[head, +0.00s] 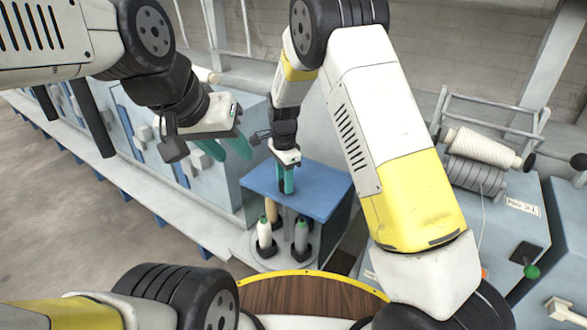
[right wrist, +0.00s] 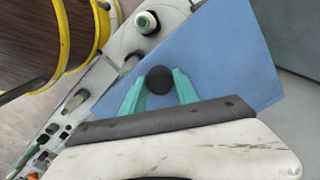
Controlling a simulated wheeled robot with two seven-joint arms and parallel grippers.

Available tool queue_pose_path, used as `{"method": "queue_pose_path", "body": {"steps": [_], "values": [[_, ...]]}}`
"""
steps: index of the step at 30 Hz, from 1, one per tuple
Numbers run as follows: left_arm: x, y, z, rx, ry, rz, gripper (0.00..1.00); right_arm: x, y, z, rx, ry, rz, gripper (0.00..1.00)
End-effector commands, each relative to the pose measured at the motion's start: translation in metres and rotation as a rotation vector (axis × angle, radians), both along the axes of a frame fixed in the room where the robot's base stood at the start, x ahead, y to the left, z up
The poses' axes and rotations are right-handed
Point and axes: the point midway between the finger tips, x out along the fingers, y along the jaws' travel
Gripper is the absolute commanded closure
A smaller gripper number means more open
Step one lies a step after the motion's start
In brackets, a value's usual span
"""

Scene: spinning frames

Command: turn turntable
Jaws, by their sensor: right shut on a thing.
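The turntable is a grey round disc (head: 285,262) low under a blue flat top (head: 318,203). Upright bobbins stand on it: a white one (head: 264,232) and a grey one with a green tip (head: 301,236). My right gripper (head: 287,188) points down over the blue top. In the right wrist view its teal fingers (right wrist: 159,88) are shut on a round black knob (right wrist: 159,79) above the blue surface. My left gripper (head: 232,150) hangs to the left of the blue top, its teal fingers apart and empty.
A long pale-blue spinning frame (head: 135,130) with bobbins runs along the left. At the right a blue machine holds a large white spool (head: 482,147) and a green knob (head: 531,271). A yellow-rimmed wooden round surface (head: 310,297) is close in front. Open floor lies at lower left.

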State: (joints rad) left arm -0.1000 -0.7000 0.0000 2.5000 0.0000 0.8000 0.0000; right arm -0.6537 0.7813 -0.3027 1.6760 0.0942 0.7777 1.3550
Motion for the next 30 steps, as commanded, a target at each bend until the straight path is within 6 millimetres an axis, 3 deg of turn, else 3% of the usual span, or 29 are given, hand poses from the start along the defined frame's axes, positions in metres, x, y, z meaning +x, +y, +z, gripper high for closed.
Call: {"method": "queue_pose_path", "body": {"steps": [30], "values": [[0.0000, 0.0000, 0.0000, 0.000, 0.000, 0.000, 0.64, 0.0005, 0.0072, 0.0014, 0.002, -0.004, -0.497, 1.00]]}}
